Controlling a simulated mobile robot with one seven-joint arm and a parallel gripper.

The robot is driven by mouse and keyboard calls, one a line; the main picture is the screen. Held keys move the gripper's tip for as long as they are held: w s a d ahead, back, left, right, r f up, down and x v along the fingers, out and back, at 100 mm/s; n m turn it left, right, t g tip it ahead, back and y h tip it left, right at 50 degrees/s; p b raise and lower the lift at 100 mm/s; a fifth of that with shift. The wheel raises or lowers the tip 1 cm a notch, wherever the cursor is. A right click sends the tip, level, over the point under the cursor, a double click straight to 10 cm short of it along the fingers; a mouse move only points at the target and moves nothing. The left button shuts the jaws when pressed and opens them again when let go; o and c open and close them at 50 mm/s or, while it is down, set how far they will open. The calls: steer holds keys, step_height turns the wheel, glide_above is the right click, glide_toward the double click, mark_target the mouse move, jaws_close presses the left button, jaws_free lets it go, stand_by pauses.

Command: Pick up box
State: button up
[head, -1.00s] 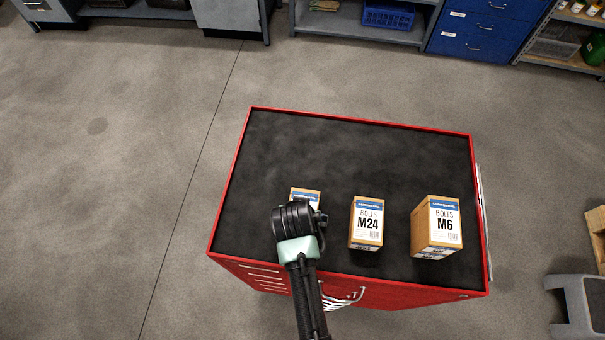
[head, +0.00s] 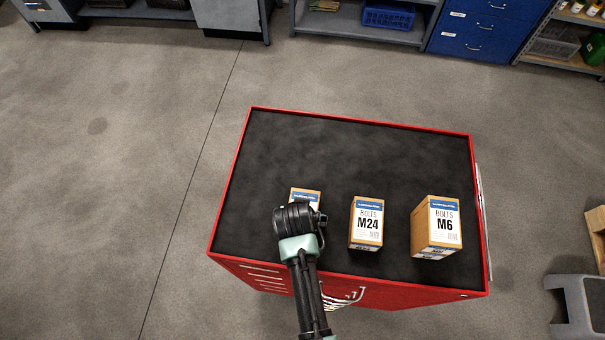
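Three cardboard boxes stand upright in a row near the front edge of the red tool cabinet's black top. The left box (head: 305,194) is mostly hidden behind my arm's end; only its top part shows. The right box (head: 437,228) is labelled "BOLTS M6" and looks the largest. My arm reaches up from the bottom of the head view and ends in front of the left box. My gripper's fingers are hidden behind the dark wrist, so I cannot tell whether they touch the box.
The cabinet top (head: 340,150) is clear behind the boxes and at the left. It has a raised red rim. Grey floor (head: 110,200) surrounds the cabinet. A grey stool (head: 580,300) stands at the lower right. Shelves and blue drawers (head: 482,32) stand along the back.

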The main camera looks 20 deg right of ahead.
steer(key=shift+r, duration=0.1)
jaws_close()
steer(key=shift+w, duration=0.1)
